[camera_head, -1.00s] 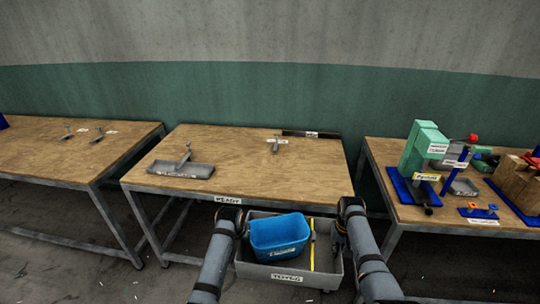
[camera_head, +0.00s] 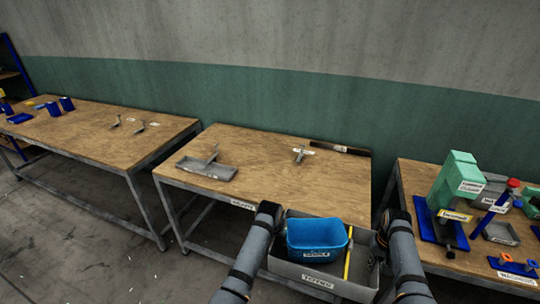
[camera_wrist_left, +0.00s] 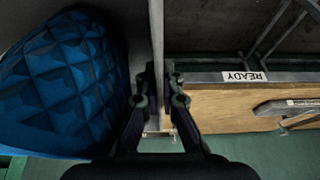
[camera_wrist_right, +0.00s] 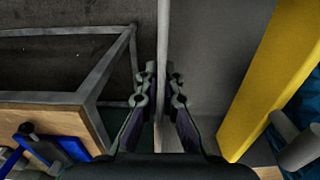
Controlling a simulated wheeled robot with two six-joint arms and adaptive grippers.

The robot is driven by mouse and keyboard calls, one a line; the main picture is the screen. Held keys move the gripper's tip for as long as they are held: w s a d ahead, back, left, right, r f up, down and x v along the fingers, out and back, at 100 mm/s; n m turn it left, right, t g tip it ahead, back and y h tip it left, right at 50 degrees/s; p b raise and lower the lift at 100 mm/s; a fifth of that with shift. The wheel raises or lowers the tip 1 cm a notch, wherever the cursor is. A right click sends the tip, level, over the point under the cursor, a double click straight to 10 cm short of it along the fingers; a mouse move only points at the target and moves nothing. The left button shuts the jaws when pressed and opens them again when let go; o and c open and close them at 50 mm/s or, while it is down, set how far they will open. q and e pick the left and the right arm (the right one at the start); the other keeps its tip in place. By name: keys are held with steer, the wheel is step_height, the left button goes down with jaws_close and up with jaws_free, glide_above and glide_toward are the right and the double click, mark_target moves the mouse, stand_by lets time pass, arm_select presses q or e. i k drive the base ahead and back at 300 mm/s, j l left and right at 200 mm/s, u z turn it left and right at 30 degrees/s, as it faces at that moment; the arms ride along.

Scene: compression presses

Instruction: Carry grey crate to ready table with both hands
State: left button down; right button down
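The grey crate (camera_head: 284,268) hangs in front of the near edge of the ready table (camera_head: 265,165), low in the head view. It holds a blue bin (camera_head: 316,236) and a yellow bar-like item (camera_head: 349,256). My left gripper (camera_head: 270,209) is at the crate's left side; in the left wrist view its fingers (camera_wrist_left: 161,82) close on both sides of the crate wall. My right gripper (camera_head: 388,224) is at the right side; in the right wrist view its fingers (camera_wrist_right: 164,85) pinch the opposite wall. The fingertips are mostly hidden in the head view.
A grey tray (camera_head: 207,169) lies at the ready table's left, and a small metal part (camera_head: 300,153) and a dark strip (camera_head: 339,147) toward the back. The table's front middle is bare. A table with a green press (camera_head: 456,182) stands right, another table (camera_head: 95,140) left.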

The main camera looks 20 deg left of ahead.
mark_target(333, 191)
steer(key=i, duration=1.35)
